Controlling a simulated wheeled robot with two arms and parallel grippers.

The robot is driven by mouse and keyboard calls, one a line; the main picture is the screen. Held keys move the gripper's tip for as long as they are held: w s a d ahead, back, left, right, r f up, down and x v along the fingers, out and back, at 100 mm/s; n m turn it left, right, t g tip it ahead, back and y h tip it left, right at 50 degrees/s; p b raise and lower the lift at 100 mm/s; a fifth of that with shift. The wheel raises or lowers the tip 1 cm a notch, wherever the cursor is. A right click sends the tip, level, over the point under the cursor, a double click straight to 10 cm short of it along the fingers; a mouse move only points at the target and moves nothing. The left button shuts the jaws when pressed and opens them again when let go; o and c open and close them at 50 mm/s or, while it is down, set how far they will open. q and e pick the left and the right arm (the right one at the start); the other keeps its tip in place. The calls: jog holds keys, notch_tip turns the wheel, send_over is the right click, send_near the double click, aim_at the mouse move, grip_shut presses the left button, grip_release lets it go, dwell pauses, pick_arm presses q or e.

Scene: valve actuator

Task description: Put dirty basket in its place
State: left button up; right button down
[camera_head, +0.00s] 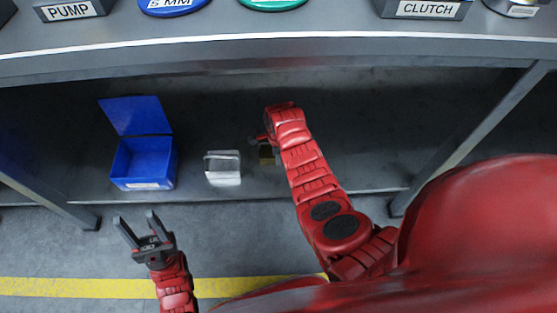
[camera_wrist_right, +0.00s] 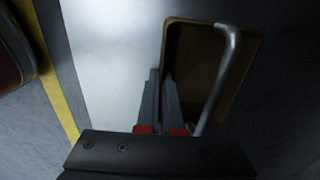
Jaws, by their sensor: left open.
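A small brownish basket (camera_head: 267,156), which looks like the dirty one, sits on the low shelf, partly hidden by my right arm. In the right wrist view its dark brown inside (camera_wrist_right: 185,50) and raised metal handle (camera_wrist_right: 226,75) are close by. My right gripper (camera_wrist_right: 160,76) has its fingers together over the basket's left side. The handle passes to the right of the fingers, not visibly between them. In the head view the right gripper (camera_head: 257,139) is small and partly hidden. My left gripper (camera_head: 134,219) is open and empty, in front of the shelf.
A silver basket (camera_head: 223,170) with a handle stands left of the brownish one. A blue box (camera_head: 144,162) with an open lid is further left. The worktop edge (camera_head: 280,42) hangs over the shelf, and slanted legs (camera_head: 475,130) bound its sides.

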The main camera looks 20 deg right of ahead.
jog(key=c, duration=1.1)
grip_release()
